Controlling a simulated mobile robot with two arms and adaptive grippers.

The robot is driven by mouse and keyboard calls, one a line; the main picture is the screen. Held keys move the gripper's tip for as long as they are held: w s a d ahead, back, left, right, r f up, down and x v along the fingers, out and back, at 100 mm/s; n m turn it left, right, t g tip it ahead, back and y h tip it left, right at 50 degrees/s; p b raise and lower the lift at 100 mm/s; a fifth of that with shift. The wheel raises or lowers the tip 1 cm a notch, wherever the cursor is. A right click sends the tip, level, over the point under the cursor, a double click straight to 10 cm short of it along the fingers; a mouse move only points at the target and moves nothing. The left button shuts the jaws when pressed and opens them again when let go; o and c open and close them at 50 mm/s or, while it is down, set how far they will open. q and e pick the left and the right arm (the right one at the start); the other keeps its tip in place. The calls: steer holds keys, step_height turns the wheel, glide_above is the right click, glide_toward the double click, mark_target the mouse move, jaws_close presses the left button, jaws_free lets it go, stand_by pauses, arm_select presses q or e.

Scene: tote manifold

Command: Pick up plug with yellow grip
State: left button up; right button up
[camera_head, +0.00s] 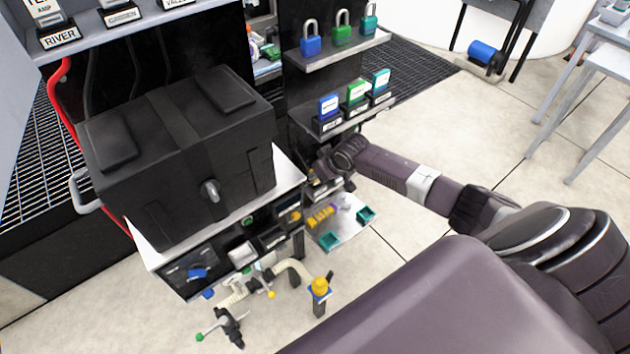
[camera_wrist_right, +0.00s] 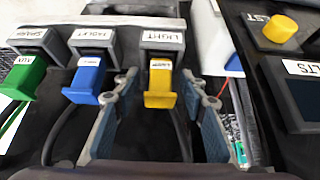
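The plug with the yellow grip (camera_wrist_right: 160,88) sits in a grey socket labelled LIGHT in the right wrist view, with a dark cable running down behind it. My right gripper (camera_wrist_right: 160,108) is open. One finger is left of the yellow grip and one right of it, with gaps on both sides. In the head view my right gripper (camera_head: 325,172) is at the side of the cart, small and partly hidden, and the yellow-grip plug cannot be made out there. My left gripper is not in view.
A blue plug (camera_wrist_right: 86,82) and a green plug (camera_wrist_right: 22,78) sit in sockets to the left, the blue one close to my left finger. A panel with a yellow knob (camera_wrist_right: 280,28) is at right. A black case (camera_head: 180,155) stands on the cart; padlock shelves (camera_head: 340,55) are behind.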

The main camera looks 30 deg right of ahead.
jaws_close()
steer(key=shift+r, duration=0.15)
stand_by(0.4)
steer(key=shift+r, duration=0.65)
steer(key=shift+s+r, duration=0.3)
steer(key=shift+r, duration=0.65)
steer(key=s+d, duration=0.1)
steer(key=s, duration=1.6)
steer(key=shift+s+d, duration=0.15)
steer(key=shift+d, duration=0.05)
